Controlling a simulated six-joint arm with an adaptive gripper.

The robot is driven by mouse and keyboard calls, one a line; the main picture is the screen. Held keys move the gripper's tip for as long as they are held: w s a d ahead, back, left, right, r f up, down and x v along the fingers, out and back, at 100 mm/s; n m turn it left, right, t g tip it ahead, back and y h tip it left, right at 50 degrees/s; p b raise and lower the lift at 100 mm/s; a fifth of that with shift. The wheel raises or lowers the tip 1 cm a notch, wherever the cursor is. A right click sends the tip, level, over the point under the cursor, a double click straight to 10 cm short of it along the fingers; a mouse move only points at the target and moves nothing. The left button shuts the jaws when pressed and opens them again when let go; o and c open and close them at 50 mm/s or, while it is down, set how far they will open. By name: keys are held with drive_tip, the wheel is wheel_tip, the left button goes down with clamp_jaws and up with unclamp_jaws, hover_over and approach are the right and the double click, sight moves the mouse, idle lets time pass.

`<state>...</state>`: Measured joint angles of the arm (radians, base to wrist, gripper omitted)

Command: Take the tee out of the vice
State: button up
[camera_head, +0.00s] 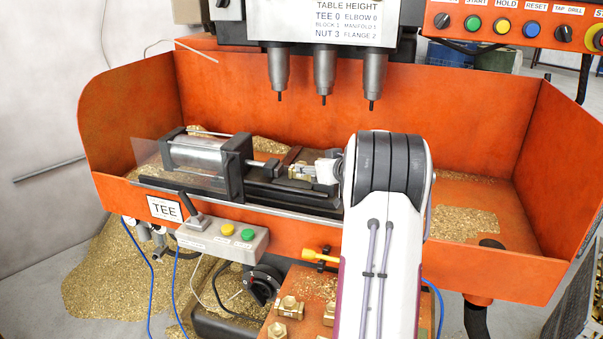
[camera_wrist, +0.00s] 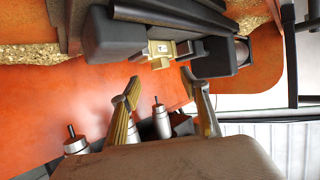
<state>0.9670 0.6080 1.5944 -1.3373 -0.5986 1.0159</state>
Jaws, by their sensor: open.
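The brass tee (camera_wrist: 160,50) sits between the dark jaws of the vice (camera_wrist: 110,38) in the wrist view. In the head view the vice (camera_head: 235,168) lies in the orange tray, and brass shows at its jaws (camera_head: 297,167), partly covered by my arm. My gripper (camera_wrist: 158,80) is open and empty, its two brass-coloured finger pads spread just short of the tee and apart from it. In the head view my gripper is mostly hidden behind my wrist, close to the right end of the vice.
Three drill spindles (camera_head: 323,70) hang above the tray. A clear guard (camera_head: 160,160) stands at the vice's left. A control box (camera_head: 220,238) with a lever and a TEE label (camera_head: 165,208) are in front. Several brass parts (camera_head: 290,306) lie on a front orange surface. Brass chips (camera_head: 465,222) lie around.

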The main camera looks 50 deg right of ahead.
drive_tip(key=shift+w+f, duration=0.1)
drive_tip(key=shift+x, duration=2.5)
clamp_jaws()
